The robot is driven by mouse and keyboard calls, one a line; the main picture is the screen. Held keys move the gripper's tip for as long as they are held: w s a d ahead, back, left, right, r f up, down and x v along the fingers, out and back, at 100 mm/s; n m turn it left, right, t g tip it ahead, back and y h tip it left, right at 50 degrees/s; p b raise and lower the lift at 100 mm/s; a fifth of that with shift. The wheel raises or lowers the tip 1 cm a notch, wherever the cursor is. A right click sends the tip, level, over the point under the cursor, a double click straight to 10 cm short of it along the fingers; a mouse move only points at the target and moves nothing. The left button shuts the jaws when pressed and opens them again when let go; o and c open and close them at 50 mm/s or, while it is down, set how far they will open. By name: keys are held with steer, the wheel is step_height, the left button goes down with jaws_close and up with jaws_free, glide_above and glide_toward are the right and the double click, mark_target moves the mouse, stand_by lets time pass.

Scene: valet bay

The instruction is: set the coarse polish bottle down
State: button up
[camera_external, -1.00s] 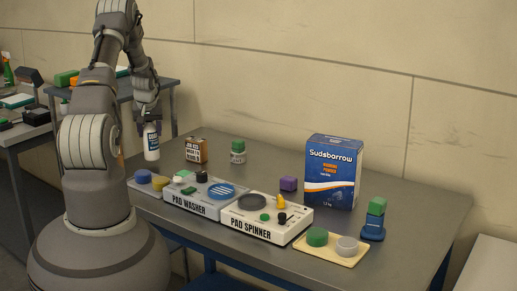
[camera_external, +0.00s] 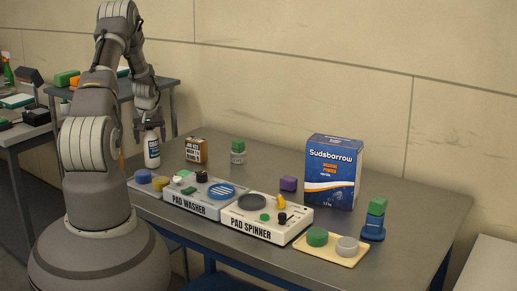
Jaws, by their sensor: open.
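A white bottle with a dark label (camera_external: 152,152) stands upright at the back left of the grey table; its print is too small to read, and I take it to be the coarse polish bottle. My gripper (camera_external: 149,129) is open around the top of the bottle, with one finger on each side. The view is too small to tell whether a finger still touches it. Its base appears to rest on the table top.
The pad spinner (camera_external: 262,229), a purple block (camera_external: 288,184) and a Sudsbarrow box (camera_external: 332,172) stand further right.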

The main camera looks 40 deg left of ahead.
steer(key=p+v, duration=0.2)
steer(key=v, duration=1)
steer(key=w+d+r+m+t, duration=0.25)
steer(key=d+r, duration=0.35)
steer(key=r, duration=0.5)
steer(key=w+d+r+m+t, duration=0.1)
steer(key=w+d+r+t, duration=0.15)
steer(key=d+r, duration=0.65)
steer(key=w+d+r+m+t, duration=0.1)
steer(key=w+d+r+t, duration=0.15)
steer(key=r, duration=1.15)
steer(key=s+d+r+m+t+h, duration=0.1)
steer(key=s+d+r, duration=0.3)
steer(key=r, duration=0.4)
steer(key=s+d+r+m+t+h, duration=0.1)
steer(key=s+d+r+m+t, duration=0.1)
steer(key=s+d+r, duration=0.2)
steer(key=s+d+r+m+t+h, duration=0.1)
steer(key=s+d+r, duration=0.3)
steer(key=d+r, duration=0.3)
step_height(320, 180, up, 6)
steer(key=shift+s+d+f+t, duration=0.25)
steer(key=shift+s+d+t, duration=0.05)
steer(key=shift+d+t, duration=0.05)
steer(key=shift+m, duration=0.25)
step_height(320, 180, down, 12)
steer(key=b, duration=1.2)
steer(key=shift+f+b, duration=0.2)
steer(key=shift+b, duration=0.15)
